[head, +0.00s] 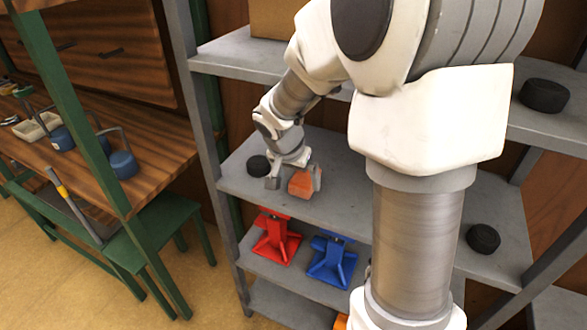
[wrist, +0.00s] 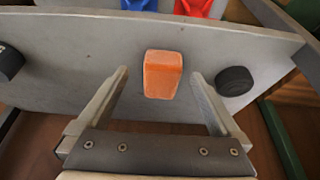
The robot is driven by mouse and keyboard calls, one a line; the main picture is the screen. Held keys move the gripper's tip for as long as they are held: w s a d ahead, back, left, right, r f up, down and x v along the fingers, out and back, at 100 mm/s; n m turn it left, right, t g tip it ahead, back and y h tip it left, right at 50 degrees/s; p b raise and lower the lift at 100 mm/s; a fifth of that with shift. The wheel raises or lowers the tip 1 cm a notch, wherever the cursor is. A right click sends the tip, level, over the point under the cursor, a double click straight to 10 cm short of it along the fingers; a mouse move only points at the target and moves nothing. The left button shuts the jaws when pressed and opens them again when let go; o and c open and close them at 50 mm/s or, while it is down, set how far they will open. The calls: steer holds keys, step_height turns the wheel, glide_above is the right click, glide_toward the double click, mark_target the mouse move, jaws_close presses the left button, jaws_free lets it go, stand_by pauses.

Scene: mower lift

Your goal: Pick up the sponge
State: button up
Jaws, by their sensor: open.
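The sponge is an orange block (wrist: 162,74) on the grey middle shelf. In the wrist view it lies between and a little beyond my two open fingers, with a gap on each side. In the head view the sponge (head: 301,184) shows beside my fingers, partly covered by one of them. My gripper (head: 294,183) is open and empty, low over the shelf. The wrist view shows my gripper's fingers (wrist: 158,80) spread to both sides of the sponge. I cannot tell the exact height of the fingers above the shelf.
A black puck (head: 258,165) lies close to the sponge on the grey shelf (head: 345,205); it also shows in the wrist view (wrist: 234,81). Another puck (head: 483,238) lies farther right. Red (head: 277,238) and blue (head: 332,260) jack stands occupy the shelf below. Metal uprights flank the shelves.

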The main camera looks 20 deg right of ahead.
mark_target(300, 181)
steer(key=shift+w+x, duration=0.25)
steer(key=shift+x, duration=1.25)
steer(key=shift+w+x, duration=0.2)
steer(key=shift+x, duration=1.35)
steer(key=shift+r, duration=0.2)
steer(key=c, duration=1.3)
steer(key=shift+r, duration=0.55)
step_height(300, 181, up, 2)
steer(key=shift+r, duration=0.15)
steer(key=s+a+b, duration=0.3)
steer(key=s+a, duration=0.9)
steer(key=shift+s+a, duration=0.35)
steer(key=shift+s, duration=0.05)
